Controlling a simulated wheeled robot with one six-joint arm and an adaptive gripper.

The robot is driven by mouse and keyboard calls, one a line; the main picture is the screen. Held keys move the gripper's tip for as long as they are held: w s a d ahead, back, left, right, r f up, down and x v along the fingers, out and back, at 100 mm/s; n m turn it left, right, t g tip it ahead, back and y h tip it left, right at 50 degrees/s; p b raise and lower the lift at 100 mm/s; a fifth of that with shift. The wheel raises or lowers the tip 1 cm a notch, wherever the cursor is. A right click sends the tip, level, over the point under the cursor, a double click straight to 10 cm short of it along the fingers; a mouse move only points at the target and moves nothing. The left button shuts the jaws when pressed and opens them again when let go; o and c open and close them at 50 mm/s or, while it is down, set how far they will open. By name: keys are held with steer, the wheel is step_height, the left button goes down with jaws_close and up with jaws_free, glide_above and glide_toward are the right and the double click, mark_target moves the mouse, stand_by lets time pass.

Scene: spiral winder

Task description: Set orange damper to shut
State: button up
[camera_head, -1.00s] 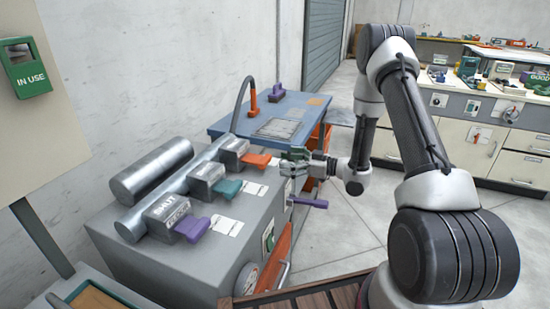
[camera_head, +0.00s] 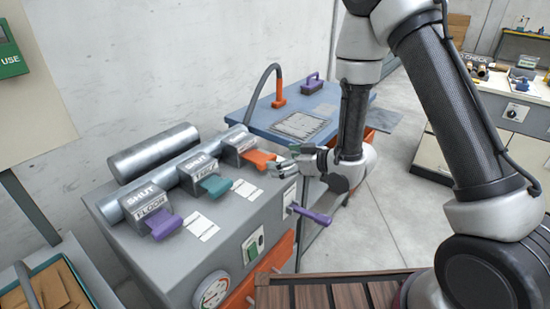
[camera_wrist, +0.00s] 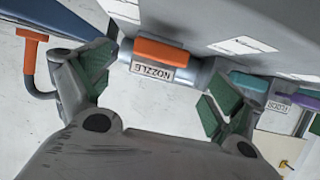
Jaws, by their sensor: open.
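The orange damper handle (camera_head: 258,157) sticks out of the farthest of three grey boxes on the pipe, toward my gripper. In the wrist view the orange handle (camera_wrist: 164,50) lies ahead between my open fingers, above a label reading NOZZLE. My gripper (camera_head: 288,163) is open, with green pads, right at the handle's outer end in the head view. In the wrist view my gripper (camera_wrist: 152,92) holds nothing, and I cannot tell whether a finger touches the handle. The word on the orange damper's box is too small to read.
A teal handle (camera_head: 216,186) and a purple handle (camera_head: 165,227) sit on the nearer boxes; the purple one's box reads SHUT. A purple lever (camera_head: 312,215) juts from the machine's front. A blue table (camera_head: 240,116) with an orange-based hose stands behind.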

mark_target(267, 159)
steer(key=x, duration=0.7)
steer(key=shift+w, duration=0.1)
steer(key=c, duration=1.5)
steer(key=shift+o, duration=0.2)
steer(key=shift+w+a, duration=0.9)
steer(key=shift+a, duration=0.3)
steer(key=o, duration=1.5)
steer(key=shift+c, duration=0.2)
steer(key=v, duration=0.7)
steer(key=shift+s+d+r, duration=0.1)
steer(key=shift+s+d, duration=0.05)
